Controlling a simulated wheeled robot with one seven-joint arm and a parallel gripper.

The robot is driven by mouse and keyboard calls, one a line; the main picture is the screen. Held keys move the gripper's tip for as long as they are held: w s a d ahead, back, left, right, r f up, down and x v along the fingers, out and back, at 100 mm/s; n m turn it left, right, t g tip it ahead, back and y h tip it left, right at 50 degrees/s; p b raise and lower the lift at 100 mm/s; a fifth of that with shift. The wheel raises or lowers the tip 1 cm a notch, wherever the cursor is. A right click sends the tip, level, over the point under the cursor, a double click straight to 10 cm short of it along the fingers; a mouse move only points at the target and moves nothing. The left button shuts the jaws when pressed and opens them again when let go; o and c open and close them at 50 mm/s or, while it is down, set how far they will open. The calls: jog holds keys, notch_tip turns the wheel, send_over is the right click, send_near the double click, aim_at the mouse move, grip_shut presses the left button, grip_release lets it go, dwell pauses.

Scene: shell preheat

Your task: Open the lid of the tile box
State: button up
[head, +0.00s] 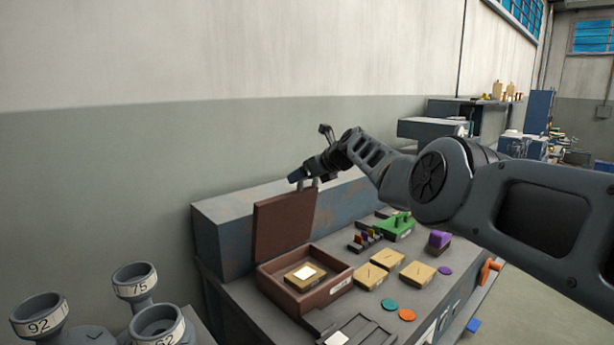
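The tile box (332,305) is a brown open-topped box on the grey bench. Its brown lid (283,226) stands about upright at the box's back edge. A tan tile (306,277) with a pale square on top lies inside the box. My gripper (298,177) is at the top right edge of the lid, by a small light grey piece that looks like the lid's handle. The fingers are small and dark here, so I cannot tell whether they grip it or only touch it.
Several tan tiles (387,259) lie right of the box, with teal (389,305) and orange discs (407,315) in front. A green rack (399,226) and a purple block (439,240) stand farther right. A blue-grey raised block (222,243) runs behind the lid. Numbered cups (134,281) stand at lower left.

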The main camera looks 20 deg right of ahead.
jog(key=shift+s+a+f, duration=0.1)
jog(key=shift+s+f, duration=0.05)
jog(key=shift+f, duration=0.45)
jog(key=o, duration=1.1)
jog(key=shift+o, duration=1.2)
jog(key=shift+r, duration=0.4)
jog(key=shift+s+d+r+p, duration=0.2)
jog(key=shift+r+p, duration=0.25)
jog(key=shift+p, duration=0.8)
jog(key=p+v, duration=0.2)
jog(key=v, duration=0.4)
jog(key=shift+s, duration=0.35)
